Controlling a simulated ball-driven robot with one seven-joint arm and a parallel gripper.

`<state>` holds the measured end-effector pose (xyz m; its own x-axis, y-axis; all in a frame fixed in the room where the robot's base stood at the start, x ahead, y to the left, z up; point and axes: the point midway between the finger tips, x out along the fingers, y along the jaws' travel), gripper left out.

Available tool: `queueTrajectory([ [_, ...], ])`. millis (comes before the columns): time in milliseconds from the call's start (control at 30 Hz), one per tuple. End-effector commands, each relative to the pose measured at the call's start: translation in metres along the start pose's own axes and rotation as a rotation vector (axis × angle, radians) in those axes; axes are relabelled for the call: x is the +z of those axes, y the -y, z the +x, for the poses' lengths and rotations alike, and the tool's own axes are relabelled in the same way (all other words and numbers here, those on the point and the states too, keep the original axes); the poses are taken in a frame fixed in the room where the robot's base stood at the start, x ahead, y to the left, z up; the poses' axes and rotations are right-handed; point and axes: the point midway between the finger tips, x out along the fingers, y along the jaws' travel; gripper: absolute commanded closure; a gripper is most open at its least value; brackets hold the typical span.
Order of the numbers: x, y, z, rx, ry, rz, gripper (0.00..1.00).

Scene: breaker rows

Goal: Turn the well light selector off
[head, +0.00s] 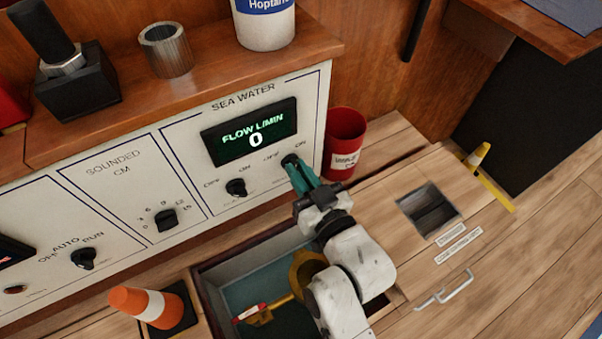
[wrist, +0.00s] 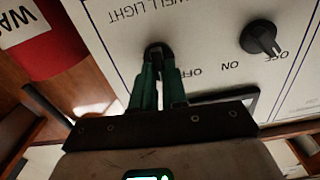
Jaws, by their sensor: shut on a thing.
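The well light selector (wrist: 158,50) is a black knob on the white panel, under the "WELL LIGHT" lettering that shows upside down in the wrist view. In the head view its knob (head: 290,160) is at the right end of the panel, partly covered by my fingers. My gripper (wrist: 158,72) has green fingers, one on each side of the knob, shut on it. In the head view my gripper (head: 298,170) reaches the panel from the lower right. The knob's pointer direction is hidden by the fingers.
Another black knob (head: 236,187) sits left of the selector, below the flow display (head: 249,132). A red bucket (head: 344,143) stands close to the right of my gripper. Below my arm is an open floor well (head: 215,290).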

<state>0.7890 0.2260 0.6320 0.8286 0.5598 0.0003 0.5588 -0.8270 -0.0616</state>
Motion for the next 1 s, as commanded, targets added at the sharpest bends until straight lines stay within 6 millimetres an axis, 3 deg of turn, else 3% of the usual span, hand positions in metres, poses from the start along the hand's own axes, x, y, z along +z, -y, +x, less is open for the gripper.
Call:
queueTrajectory([
  [600,0.002,0.004,-0.0003,-0.001,0.003,-0.552,1.0],
  [1000,0.0027,0.0048,-0.0005,-0.001,0.003,-0.743,1.0],
])
